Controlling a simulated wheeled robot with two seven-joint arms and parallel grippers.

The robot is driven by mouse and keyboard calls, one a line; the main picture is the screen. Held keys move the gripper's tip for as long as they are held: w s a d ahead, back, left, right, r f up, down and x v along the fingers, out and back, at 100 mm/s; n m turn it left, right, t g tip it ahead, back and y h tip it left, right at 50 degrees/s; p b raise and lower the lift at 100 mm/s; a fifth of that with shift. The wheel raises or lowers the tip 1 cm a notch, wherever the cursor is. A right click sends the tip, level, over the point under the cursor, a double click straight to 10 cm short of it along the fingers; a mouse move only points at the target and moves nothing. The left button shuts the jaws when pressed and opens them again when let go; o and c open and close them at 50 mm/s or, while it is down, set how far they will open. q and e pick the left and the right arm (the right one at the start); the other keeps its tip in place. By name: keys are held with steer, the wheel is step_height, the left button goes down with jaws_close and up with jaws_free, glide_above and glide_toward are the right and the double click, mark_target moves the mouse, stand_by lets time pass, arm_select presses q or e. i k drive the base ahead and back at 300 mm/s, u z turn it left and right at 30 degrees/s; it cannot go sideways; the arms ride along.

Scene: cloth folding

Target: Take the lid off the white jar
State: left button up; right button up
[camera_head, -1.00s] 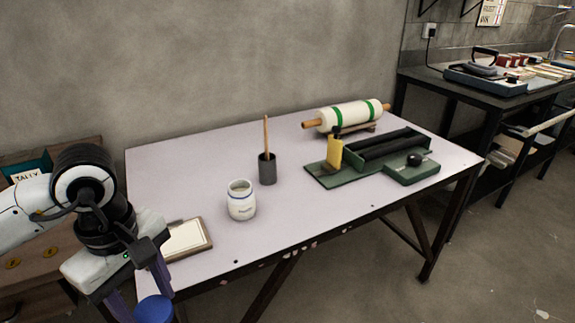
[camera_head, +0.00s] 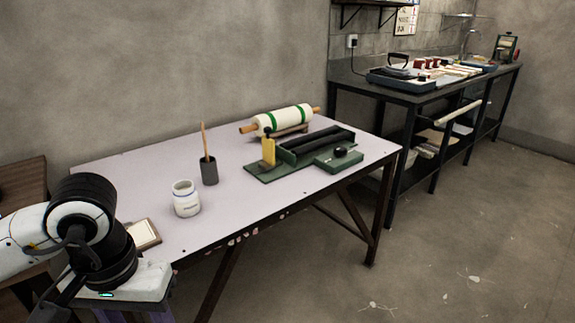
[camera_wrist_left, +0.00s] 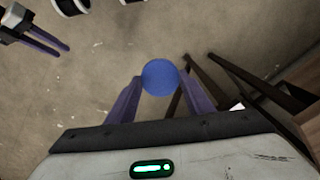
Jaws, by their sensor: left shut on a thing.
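The white jar (camera_head: 186,199) stands upright on the table with its mouth open and no lid on it. My left gripper (camera_wrist_left: 160,85) is shut on a round blue lid (camera_wrist_left: 160,76), held between its two purple fingers in the left wrist view. In the head view the left gripper is at the bottom left, in front of the table, well apart from the jar; its fingertips and the lid are below the frame there. My right gripper (camera_wrist_left: 51,43) shows at the top left of the left wrist view, its two purple fingers apart and empty.
The pale table (camera_head: 130,180) also holds a dark cup (camera_head: 208,171) with a wooden stick, a framed board (camera_head: 142,234), a green-banded roller (camera_head: 283,120) and a green tool (camera_head: 310,155). A dark bench (camera_head: 350,85) stands at the right. The floor between is clear.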

mark_target(186, 199)
steer(key=z, duration=0.95)
steer(key=i, duration=1.6)
steer(key=u, duration=0.85)
steer(key=i, duration=0.3)
steer(key=u, duration=0.3)
